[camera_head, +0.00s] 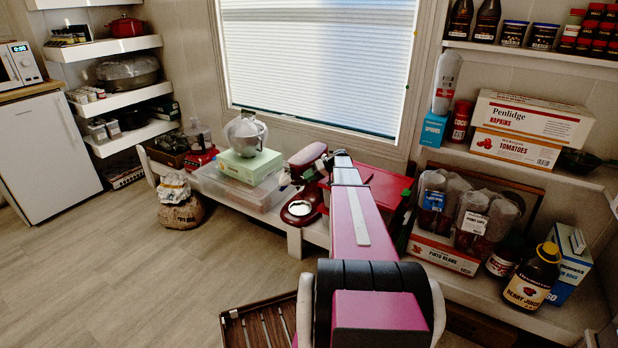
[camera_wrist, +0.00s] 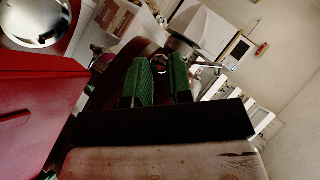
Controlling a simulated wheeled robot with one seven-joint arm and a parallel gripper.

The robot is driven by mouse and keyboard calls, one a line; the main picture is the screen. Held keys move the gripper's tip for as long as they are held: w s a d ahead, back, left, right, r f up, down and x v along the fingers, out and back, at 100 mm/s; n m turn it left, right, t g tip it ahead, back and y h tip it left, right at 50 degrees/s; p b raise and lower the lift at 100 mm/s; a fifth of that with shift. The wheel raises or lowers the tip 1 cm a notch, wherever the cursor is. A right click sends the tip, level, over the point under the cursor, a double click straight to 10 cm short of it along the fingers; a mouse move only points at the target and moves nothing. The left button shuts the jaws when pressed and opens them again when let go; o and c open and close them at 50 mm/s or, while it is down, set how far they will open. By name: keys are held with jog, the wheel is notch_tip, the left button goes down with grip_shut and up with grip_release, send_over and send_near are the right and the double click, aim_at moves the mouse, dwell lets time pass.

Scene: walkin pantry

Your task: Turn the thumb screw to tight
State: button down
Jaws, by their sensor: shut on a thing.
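My gripper (camera_wrist: 161,72) has two green ribbed pads against the mixer. A small round metallic thumb screw (camera_wrist: 160,61) shows between the fingertips, and the gripper is shut on it. The pads hide part of it. I cannot read whether it is tight or loose.
A red box (camera_wrist: 38,108) is close beside my gripper; it also shows on the bench (camera_head: 385,187). A clear bin (camera_head: 235,190) with a pale green box (camera_head: 250,167) stands left of the mixer. Loaded shelves line the right.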

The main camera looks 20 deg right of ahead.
jog(key=c, duration=1)
grip_release()
jog(key=shift+c, duration=0.2)
jog(key=v, duration=1.1)
